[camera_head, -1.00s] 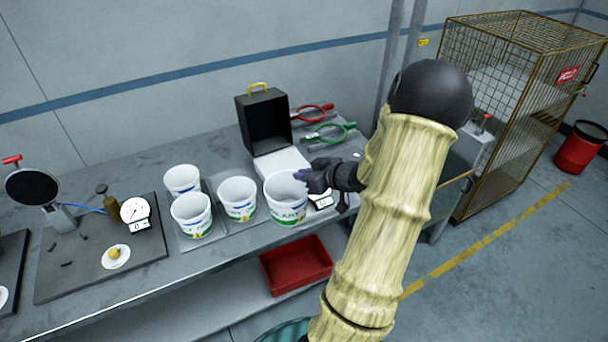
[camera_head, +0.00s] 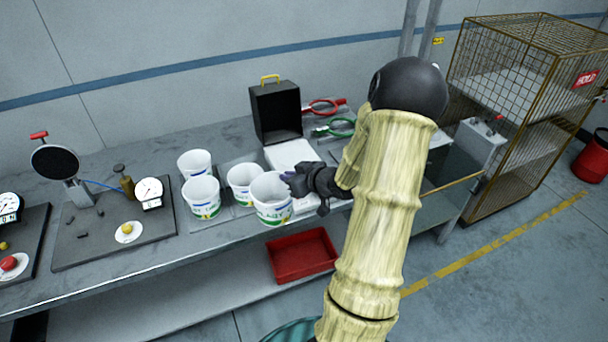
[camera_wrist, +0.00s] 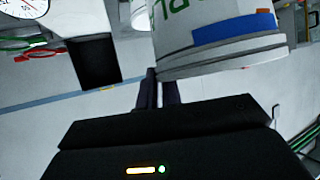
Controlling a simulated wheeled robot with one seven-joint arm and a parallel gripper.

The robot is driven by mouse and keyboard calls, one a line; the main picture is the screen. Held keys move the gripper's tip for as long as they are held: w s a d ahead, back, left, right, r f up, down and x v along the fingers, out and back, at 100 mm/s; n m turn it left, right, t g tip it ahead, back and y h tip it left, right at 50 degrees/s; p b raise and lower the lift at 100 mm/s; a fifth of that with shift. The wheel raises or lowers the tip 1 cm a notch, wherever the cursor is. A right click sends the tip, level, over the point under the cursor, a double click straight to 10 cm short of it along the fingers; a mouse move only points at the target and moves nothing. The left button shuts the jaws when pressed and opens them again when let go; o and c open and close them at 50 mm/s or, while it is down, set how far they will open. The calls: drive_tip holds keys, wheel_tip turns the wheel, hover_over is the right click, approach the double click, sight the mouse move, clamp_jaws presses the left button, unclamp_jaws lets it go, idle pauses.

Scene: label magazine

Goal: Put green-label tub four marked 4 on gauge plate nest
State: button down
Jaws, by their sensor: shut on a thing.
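My gripper (camera_head: 292,182) is shut on the right rim of a white tub (camera_head: 270,202) with green lettering. I cannot read a number on this tub. In the wrist view, the held tub (camera_wrist: 222,40) fills the upper right, with green letters and a blue patch, beside the dark fingers (camera_wrist: 158,88). Three more white tubs, at back left (camera_head: 195,162), front left (camera_head: 201,200) and right (camera_head: 240,180), stand on a grey tray. The held tub partly covers the right one. A dark gauge plate (camera_head: 75,247) at left bears a dial and a white disc (camera_head: 128,232) with a yellow centre.
A round black screen (camera_head: 55,161) on a stand and a brass cylinder (camera_head: 123,182) stand on the gauge plate's back side. Another dark plate with a red piece (camera_head: 9,263) is at far left. A black box (camera_head: 275,110) stands behind, and a red bin (camera_head: 300,258) sits below.

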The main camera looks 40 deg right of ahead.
sight(258, 186)
drive_tip(key=w+a+f, duration=0.1)
drive_tip(key=a, duration=0.1)
drive_tip(key=w+a+f, duration=0.1)
drive_tip(key=a, duration=0.1)
drive_tip(key=w+a+f, duration=0.1)
drive_tip(key=w+a, duration=0.1)
drive_tip(key=a, duration=0.1)
drive_tip(key=s+a+f+m+h+b, duration=0.1)
drive_tip(key=a+f+b, duration=0.5)
drive_tip(key=a+f, duration=0.9)
wheel_tip(258, 186, down, 4)
drive_tip(key=shift+s+a+f+m+h, duration=0.25)
drive_tip(key=shift+a+m+h, duration=0.1)
drive_tip(key=shift+m+h, duration=0.2)
drive_tip(key=shift+r, duration=0.1)
drive_tip(key=shift+w, duration=0.1)
